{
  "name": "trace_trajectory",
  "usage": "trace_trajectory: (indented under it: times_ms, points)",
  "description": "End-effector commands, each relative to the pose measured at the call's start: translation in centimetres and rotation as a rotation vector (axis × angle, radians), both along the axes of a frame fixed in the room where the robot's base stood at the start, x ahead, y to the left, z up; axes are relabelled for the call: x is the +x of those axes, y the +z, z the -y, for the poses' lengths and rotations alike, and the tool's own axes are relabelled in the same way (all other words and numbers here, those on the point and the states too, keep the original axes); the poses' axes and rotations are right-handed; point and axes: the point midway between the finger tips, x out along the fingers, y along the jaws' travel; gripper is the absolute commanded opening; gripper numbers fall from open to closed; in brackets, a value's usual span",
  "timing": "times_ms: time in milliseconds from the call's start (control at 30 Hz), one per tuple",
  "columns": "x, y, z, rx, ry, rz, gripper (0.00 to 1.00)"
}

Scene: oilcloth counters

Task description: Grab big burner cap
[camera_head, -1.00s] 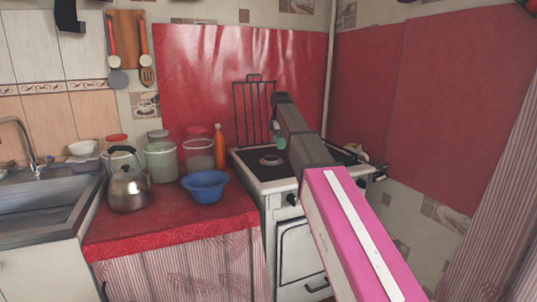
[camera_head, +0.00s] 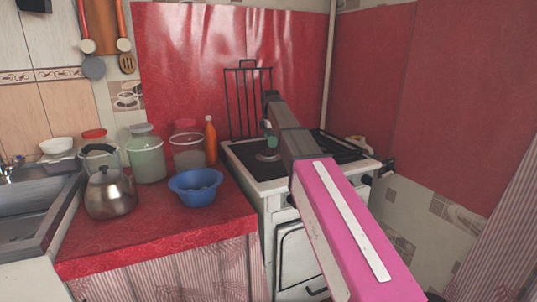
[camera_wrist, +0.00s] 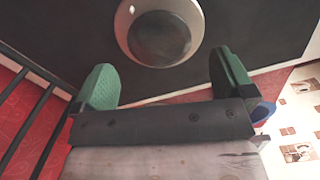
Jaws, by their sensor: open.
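The big burner cap (camera_wrist: 160,38) is a dark round disc seated on a pale metal ring on the black stove top. It shows at the top of the wrist view, just beyond my fingertips. In the head view the burner (camera_head: 267,155) is at the left part of the stove, partly behind my gripper. My gripper (camera_wrist: 165,80) has two green-padded fingers spread apart with nothing between them. In the head view my gripper (camera_head: 271,141) hangs over the stove beside the burner.
A black grate (camera_head: 247,100) stands upright behind the stove (camera_head: 276,186); its bars also show at left in the wrist view. Left of the stove, the red counter (camera_head: 150,233) holds a blue bowl (camera_head: 196,188), a kettle (camera_head: 110,196), jars and an orange bottle (camera_head: 210,140).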

Motion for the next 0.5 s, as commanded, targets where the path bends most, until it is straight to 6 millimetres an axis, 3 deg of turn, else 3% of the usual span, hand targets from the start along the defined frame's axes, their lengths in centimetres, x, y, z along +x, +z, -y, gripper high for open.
trace_trajectory:
  times_ms: [167, 500]
  points:
    - [0.1, -1.1, -0.2, 0.0, 0.0, 0.0, 1.0]
    - [0.1, -5.2, -0.8, 0.0, 0.0, -0.001, 1.0]
